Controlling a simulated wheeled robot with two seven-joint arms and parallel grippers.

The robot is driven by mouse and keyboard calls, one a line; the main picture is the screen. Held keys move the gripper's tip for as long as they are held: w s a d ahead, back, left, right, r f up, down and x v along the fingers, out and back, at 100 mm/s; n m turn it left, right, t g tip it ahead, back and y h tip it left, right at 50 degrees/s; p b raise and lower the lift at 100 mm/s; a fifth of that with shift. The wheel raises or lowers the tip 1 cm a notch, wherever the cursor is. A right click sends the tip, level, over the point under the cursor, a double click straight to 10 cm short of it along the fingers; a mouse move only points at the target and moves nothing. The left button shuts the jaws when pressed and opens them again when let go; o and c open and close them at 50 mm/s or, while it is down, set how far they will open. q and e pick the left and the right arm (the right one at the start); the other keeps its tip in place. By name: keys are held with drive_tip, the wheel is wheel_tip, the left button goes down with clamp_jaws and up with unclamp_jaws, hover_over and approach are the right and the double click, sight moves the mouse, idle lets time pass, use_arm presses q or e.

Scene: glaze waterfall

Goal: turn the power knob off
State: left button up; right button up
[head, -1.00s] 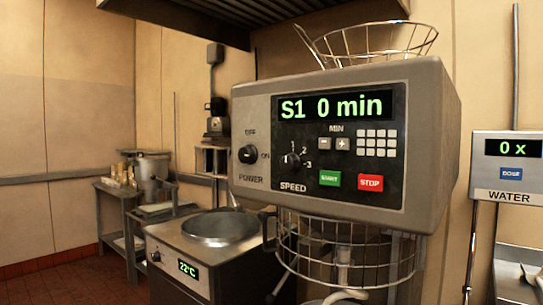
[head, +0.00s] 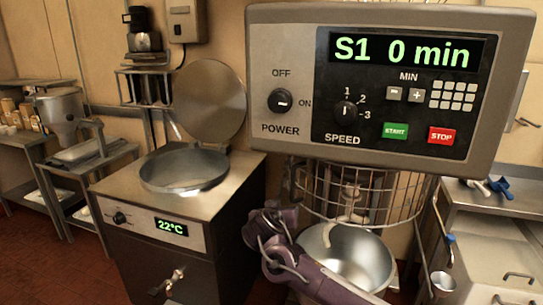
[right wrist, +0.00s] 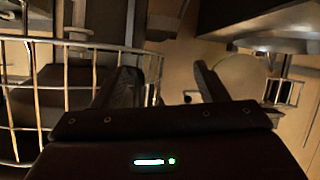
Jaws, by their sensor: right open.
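The power knob (head: 281,101) is a black round knob on the left of the grey mixer control panel (head: 300,60). Its pale mark points right, towards the ON label; the OFF label is above it. The panel display (head: 403,50) is lit and reads S1 0 min. My right arm comes up from the bottom in the head view, and its purple gripper end is below and left of the panel, apart from the knob. In the right wrist view my right gripper (right wrist: 165,82) is open with nothing between its fingers. My left gripper is not in view.
The speed knob (head: 347,110), start button (head: 395,131) and stop button (head: 442,135) sit right of the power knob. A wire guard (head: 375,190) and metal bowl (head: 350,262) are under the panel. A cooker (head: 150,215) with raised lid (head: 210,100) stands left.

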drive_tip(key=s+a+r+m+t+h+p, duration=0.1)
drive_tip(key=s+a+r+t+p, duration=0.15)
drive_tip(key=r, duration=1.55)
drive_tip(key=m+t+h+p, duration=0.2)
approach(277, 105)
drive_tip(key=w, duration=0.1)
drive_tip(key=p+x, duration=0.2)
drive_tip(key=x, duration=0.1)
drive_tip(key=p+x, duration=0.2)
drive_tip(key=x, duration=0.1)
drive_tip(key=shift+w+d+r+p, duration=0.1)
drive_tip(key=shift+d+r+p, duration=0.15)
drive_tip(key=shift+d+p, duration=0.05)
drive_tip(key=shift+w+d+f, duration=0.1)
drive_tip(key=shift+w+f, duration=0.05)
drive_tip(key=shift+w, duration=0.3)
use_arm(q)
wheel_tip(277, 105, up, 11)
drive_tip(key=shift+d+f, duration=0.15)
use_arm(e)
drive_tip(key=shift+w, duration=0.1)
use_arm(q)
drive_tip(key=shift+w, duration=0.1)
